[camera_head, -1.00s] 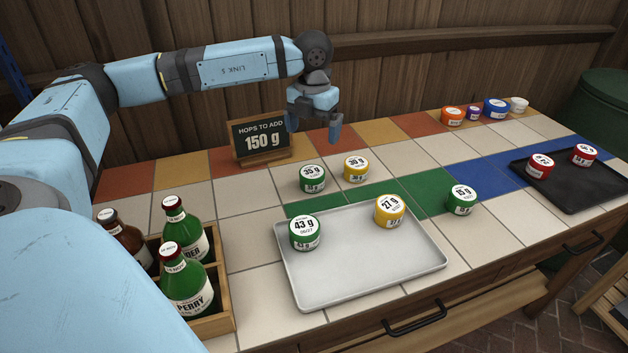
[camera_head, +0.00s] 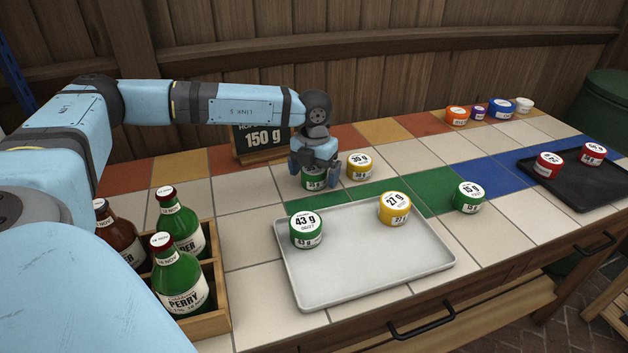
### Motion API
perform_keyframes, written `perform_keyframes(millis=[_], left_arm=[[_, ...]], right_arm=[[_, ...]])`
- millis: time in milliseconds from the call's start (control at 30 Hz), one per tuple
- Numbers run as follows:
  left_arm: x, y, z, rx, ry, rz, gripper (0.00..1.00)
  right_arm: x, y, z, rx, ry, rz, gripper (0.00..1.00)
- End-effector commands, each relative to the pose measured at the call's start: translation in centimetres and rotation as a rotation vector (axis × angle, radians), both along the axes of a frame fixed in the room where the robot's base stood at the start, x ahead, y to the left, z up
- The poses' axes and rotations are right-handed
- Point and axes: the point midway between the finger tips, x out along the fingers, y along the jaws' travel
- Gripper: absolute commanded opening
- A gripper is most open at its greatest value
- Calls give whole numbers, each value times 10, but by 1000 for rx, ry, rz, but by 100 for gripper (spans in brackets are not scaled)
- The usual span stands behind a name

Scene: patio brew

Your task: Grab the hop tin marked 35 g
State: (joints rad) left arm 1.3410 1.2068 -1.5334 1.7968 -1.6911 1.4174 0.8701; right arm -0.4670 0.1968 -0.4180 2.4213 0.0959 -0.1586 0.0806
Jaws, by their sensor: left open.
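The green tin (camera_head: 314,181) on the tiled counter read 35 g on its lid a second ago; my gripper now covers its lid. My left gripper (camera_head: 316,180) points down over this tin, open, with its fingers around the tin's sides. I cannot tell whether they touch it. A yellow tin (camera_head: 359,167) stands close to the right of the gripper; its number is too small to read surely. My right gripper is not in view.
A grey tray (camera_head: 350,275) in front holds a green 43 g tin (camera_head: 306,230) and a yellow 27 g tin (camera_head: 395,209). A green tin (camera_head: 468,197) stands right of it. The chalkboard (camera_head: 248,150) reads 150 g. A bottle crate (camera_head: 222,290) is at left, a black tray (camera_head: 577,187) at right.

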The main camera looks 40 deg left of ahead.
Motion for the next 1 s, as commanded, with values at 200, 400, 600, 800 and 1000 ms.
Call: perform_keyframes(millis=[200, 400, 600, 800, 1000], left_arm=[[0, 0, -1, -1, -1, 0, 96], [0, 0, -1, -1, -1, 0, 57], [0, 0, -1, -1, -1, 0, 42], [0, 0, 2, -1, -1, 0, 42], [0, 0, 20, -1, -2, 0, 42]], right_arm=[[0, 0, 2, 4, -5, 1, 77], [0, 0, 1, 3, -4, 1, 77], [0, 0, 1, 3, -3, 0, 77], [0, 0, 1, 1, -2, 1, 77], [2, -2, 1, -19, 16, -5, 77]])
